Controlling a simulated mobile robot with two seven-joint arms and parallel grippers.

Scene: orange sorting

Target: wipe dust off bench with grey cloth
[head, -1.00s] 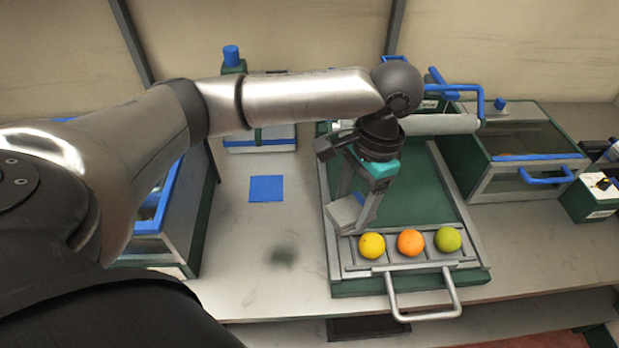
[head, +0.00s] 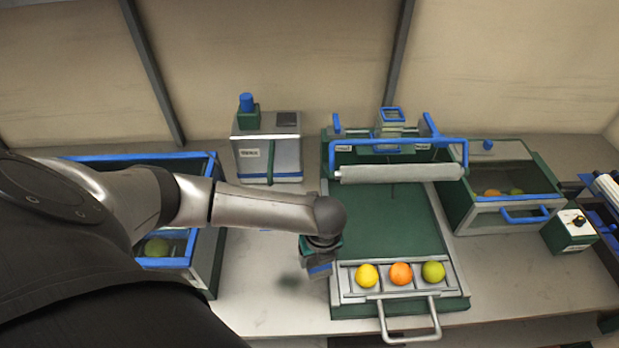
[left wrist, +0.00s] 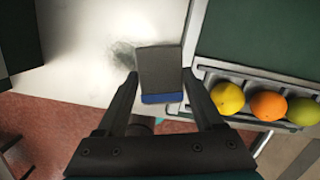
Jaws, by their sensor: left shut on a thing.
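The grey cloth (left wrist: 160,68), a folded pad with a blue strip along one edge, is between the fingers of my left gripper (left wrist: 160,100) in the left wrist view. In the head view my left gripper (head: 319,262) points down beside the left edge of the green tray, and the cloth there is partly hidden. A dark dust smudge (head: 290,284) lies on the pale bench (head: 255,312) just left of the gripper. It also shows in the left wrist view (left wrist: 124,54), beside the cloth's left edge. I cannot tell whether the cloth touches the bench. My right gripper is out of view.
The green tray (head: 395,215) has a roller across its back and a yellow (head: 367,275), an orange (head: 401,274) and a green fruit (head: 433,272) in its front slots. A blue-edged bin (head: 206,245) stands left, a clear-lidded box (head: 508,190) right.

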